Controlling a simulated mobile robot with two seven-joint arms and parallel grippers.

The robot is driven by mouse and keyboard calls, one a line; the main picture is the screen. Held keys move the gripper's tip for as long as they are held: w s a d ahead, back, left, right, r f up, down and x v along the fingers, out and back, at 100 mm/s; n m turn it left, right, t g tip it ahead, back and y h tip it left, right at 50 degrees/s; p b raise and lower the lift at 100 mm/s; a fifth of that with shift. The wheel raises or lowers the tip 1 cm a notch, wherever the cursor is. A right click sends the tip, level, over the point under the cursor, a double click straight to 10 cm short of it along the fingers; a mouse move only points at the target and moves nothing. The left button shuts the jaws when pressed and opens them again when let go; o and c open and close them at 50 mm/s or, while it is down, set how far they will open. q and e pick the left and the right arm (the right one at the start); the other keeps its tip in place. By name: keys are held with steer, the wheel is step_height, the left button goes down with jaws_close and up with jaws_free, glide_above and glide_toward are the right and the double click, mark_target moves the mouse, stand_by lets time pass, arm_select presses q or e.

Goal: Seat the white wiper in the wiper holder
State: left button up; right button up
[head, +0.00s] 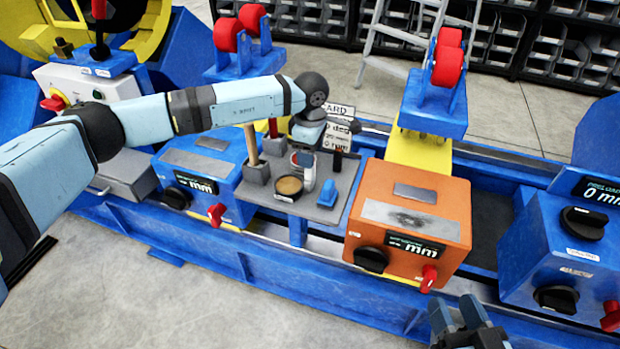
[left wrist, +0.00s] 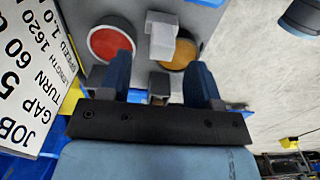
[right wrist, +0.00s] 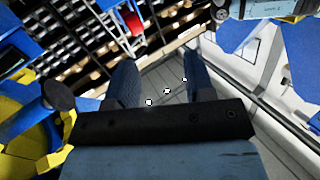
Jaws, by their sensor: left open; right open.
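My left gripper (head: 305,152) is over the grey tool tray (head: 335,163) in the head view, pointing down. In the left wrist view its fingers (left wrist: 160,88) are apart. A pale grey-white block (left wrist: 160,38), which looks like the white wiper, lies just beyond the fingertips, between a red disc (left wrist: 110,44) and an amber disc (left wrist: 180,52). No gap can be judged between block and fingers. I cannot pick out the wiper holder with certainty; the gripper hides part of the tray. My right gripper (head: 459,318) is open and empty at the bottom of the head view.
A lettered sign (left wrist: 28,75) stands close to the left gripper.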

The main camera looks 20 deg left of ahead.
mark_target(310, 176)
arm_select(q)
step_height(310, 176, down, 5)
steer(key=shift+s+r+b, duration=0.1)
steer(key=shift+b, duration=0.7)
arm_select(e)
steer(key=r, duration=0.1)
steer(key=a+r+t+y, duration=0.1)
steer(key=r, duration=0.1)
steer(key=shift+s+r+t+y, duration=0.1)
steer(key=shift+r+t+y, duration=0.05)
steer(key=shift+t+y, duration=0.15)
arm_select(q)
steer(key=c, duration=1)
